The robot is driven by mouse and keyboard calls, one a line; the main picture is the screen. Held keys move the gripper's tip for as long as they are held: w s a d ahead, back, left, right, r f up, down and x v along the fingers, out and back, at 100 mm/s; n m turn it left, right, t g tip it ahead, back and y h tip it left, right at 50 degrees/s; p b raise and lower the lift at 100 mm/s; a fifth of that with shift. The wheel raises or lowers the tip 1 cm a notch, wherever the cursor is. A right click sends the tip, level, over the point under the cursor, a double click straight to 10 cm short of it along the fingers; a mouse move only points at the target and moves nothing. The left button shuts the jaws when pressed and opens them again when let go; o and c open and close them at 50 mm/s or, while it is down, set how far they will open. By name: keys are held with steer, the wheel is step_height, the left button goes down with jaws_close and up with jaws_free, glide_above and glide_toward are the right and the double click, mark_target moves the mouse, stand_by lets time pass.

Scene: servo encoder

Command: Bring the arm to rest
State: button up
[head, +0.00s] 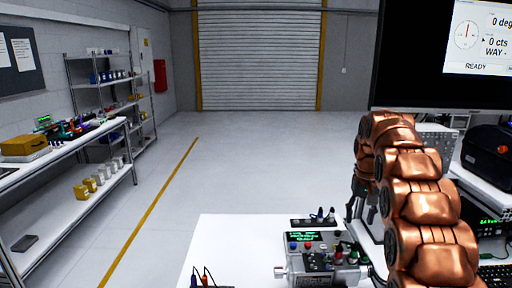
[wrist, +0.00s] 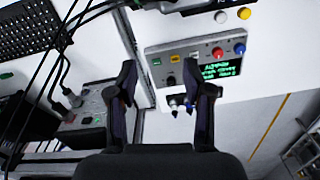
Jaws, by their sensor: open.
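My copper-coloured arm (head: 425,190) rises along the right side of the head view, bent over at the top. My gripper (wrist: 166,88) is open in the wrist view, with two dark fingers apart and nothing held between them. Beyond the fingers, the wrist view shows a grey control box (wrist: 196,60) with a green-lit display and coloured buttons. I cannot tell how far the fingers are from it.
A white bench (head: 240,235) carries a metal device (head: 325,268) with knobs and probes. A monitor (head: 440,85) reading READY stands at right, near my arm. Black cables (wrist: 62,45) cross the wrist view. A shelf rack (head: 110,85) stands left; the central floor is clear.

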steer(key=s+a+b, duration=0.1)
steer(key=s+a, duration=0.2)
steer(key=s, duration=0.4)
steer(key=s+a+f+g+b, duration=0.1)
steer(key=s+a, duration=0.1)
steer(key=s, duration=0.5)
steer(key=s+a+b, duration=0.1)
steer(key=s+a, duration=0.2)
steer(key=s, duration=0.4)
steer(key=s+a+f+n+b, duration=0.1)
steer(key=s+f, duration=0.4)
steer(key=s, duration=0.7)
steer(key=s+a+f+n+b, duration=0.1)
steer(key=s+f, duration=0.4)
steer(key=s, duration=0.7)
steer(key=shift+s+a+f+g+b, duration=0.35)
steer(key=shift+a+g+b, duration=0.1)
steer(key=shift+a, duration=0.75)
